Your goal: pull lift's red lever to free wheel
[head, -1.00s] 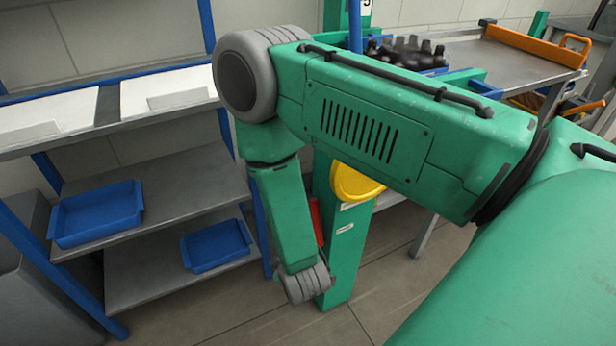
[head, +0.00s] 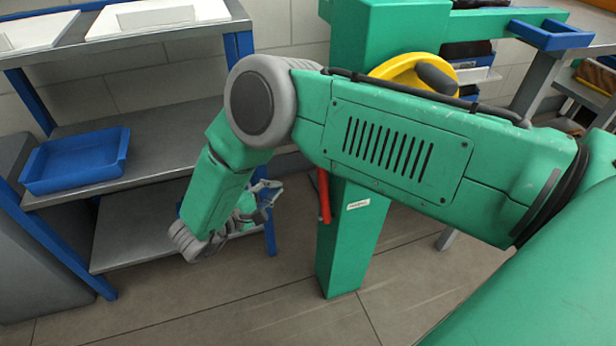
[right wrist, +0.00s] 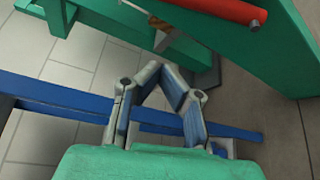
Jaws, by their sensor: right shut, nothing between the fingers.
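The lift is a green column (head: 350,245) standing on the floor right of the shelf. Its yellow wheel (head: 400,74) with a dark knob is partly hidden behind my right arm. The red lever (head: 323,195) hangs along the column's left side. In the right wrist view the lever (right wrist: 215,8) lies across the top, beyond my fingers. My right gripper (head: 272,190) is left of the lever and apart from it. In the right wrist view its fingers (right wrist: 163,68) meet at the tips, shut and empty. My left gripper is not in view.
A blue-framed grey shelf (head: 150,105) with a blue tray (head: 76,160) stands at the left, close to my right gripper. Another blue tray (head: 552,35) is at the upper right. The tiled floor (head: 260,300) in front of the column is clear.

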